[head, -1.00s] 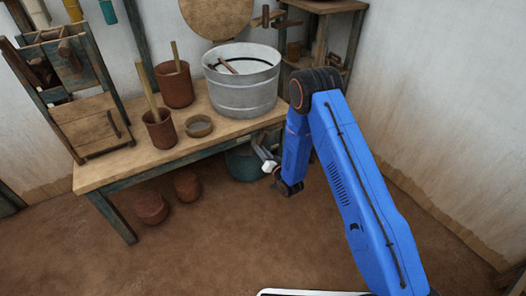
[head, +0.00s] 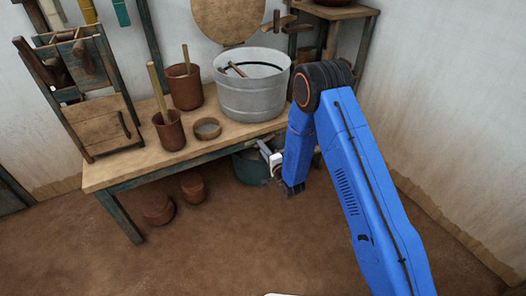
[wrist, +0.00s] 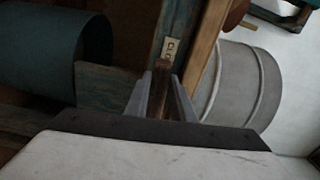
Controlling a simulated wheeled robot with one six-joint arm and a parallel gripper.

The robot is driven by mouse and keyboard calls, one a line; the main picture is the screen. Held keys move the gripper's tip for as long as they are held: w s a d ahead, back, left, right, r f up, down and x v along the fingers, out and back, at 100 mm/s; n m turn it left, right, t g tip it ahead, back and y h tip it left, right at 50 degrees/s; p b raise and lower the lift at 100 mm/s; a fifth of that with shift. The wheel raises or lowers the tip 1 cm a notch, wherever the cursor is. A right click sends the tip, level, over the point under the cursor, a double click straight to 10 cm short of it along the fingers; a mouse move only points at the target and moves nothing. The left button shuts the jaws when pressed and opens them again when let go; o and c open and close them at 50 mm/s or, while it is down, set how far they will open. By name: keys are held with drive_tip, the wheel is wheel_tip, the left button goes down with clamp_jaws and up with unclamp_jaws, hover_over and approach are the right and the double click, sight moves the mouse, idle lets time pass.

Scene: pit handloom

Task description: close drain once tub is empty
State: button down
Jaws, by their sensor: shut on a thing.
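The grey metal tub (head: 252,98) stands on the right end of the wooden bench; its bottom inside is hidden, so I cannot tell whether it is empty. It also shows in the wrist view (wrist: 247,85). My gripper (head: 264,146) is at the bench's front edge, below the tub. In the wrist view my gripper (wrist: 163,92) is shut on a small brown wooden handle (wrist: 161,69), whose far end lies by a pale label (wrist: 171,48) reading "CLO", the rest cut off. The drain opening is not visible.
A teal bucket (head: 249,169) stands on the floor beneath the tub, close to my gripper. Clay pots (head: 170,131) and a small bowl (head: 207,129) stand on the bench (head: 110,172). More clay pots (head: 158,208) sit underneath. The front floor is clear.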

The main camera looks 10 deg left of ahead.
drive_tip(key=shift+r+m, duration=0.45)
drive_tip(key=shift+m, duration=0.25)
drive_tip(key=c, duration=1.5)
unclamp_jaws()
drive_tip(key=shift+d, duration=0.1)
drive_tip(key=v, duration=1.7)
drive_tip(key=shift+s, duration=0.15)
